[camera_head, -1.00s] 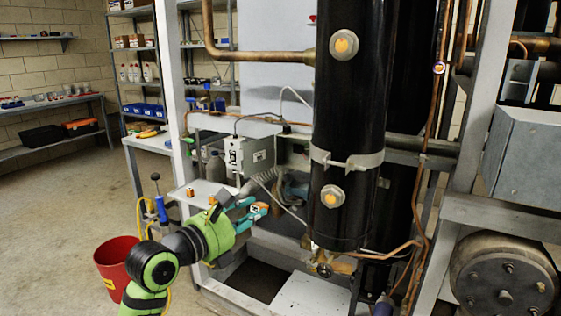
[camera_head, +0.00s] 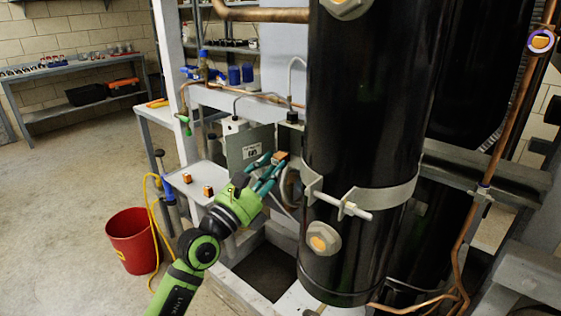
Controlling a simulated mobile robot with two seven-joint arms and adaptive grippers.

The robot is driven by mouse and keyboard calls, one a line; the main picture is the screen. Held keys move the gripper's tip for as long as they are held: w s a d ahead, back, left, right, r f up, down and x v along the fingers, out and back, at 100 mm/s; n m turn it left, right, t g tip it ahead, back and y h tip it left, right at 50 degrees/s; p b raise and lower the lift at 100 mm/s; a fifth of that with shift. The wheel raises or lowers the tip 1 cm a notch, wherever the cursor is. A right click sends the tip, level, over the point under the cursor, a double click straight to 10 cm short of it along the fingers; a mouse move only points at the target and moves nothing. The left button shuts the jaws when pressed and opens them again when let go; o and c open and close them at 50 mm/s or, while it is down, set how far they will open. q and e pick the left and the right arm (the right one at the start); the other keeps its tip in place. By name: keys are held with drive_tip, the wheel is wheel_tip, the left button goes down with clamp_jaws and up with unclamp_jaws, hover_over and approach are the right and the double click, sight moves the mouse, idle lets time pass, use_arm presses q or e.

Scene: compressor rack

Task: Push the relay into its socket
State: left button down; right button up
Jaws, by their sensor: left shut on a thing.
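My left gripper (camera_head: 274,166) reaches in from the lower left with its teal fingers pointing up and right. It is shut on a small orange-and-grey block, which looks like the relay (camera_head: 281,157), at its fingertips. The held relay is in front of the right part of a grey electrical box (camera_head: 246,147), close to the black cylinder's left side. I cannot tell whether it touches anything there. The socket cannot be made out. My right gripper is not in view.
Two similar orange blocks (camera_head: 187,178) (camera_head: 208,191) stand on a light shelf (camera_head: 198,174) left of the gripper. A large black cylinder (camera_head: 350,130) with a clamp bounds the right side. A red bucket (camera_head: 132,243) and yellow hose (camera_head: 153,225) are at lower left.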

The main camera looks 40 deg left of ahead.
sight(288, 156)
use_arm(q)
drive_tip(key=shift+w+r, duration=0.1)
drive_tip(key=shift+w, duration=0.55)
drive_tip(key=shift+w+d+b, duration=0.2)
drive_tip(key=shift+w+b, duration=0.1)
drive_tip(key=shift+w, duration=1.6)
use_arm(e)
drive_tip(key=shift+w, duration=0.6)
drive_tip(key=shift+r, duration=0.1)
use_arm(q)
drive_tip(key=shift+s+m+g+p, duration=0.2)
drive_tip(key=shift+m+g+p, duration=0.2)
drive_tip(key=shift+p, duration=0.75)
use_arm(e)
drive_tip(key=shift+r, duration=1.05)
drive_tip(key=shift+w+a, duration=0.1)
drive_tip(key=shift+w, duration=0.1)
use_arm(q)
drive_tip(key=shift+w, duration=0.2)
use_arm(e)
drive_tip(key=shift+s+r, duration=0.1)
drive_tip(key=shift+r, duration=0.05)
use_arm(q)
drive_tip(key=shift+w, duration=0.35)
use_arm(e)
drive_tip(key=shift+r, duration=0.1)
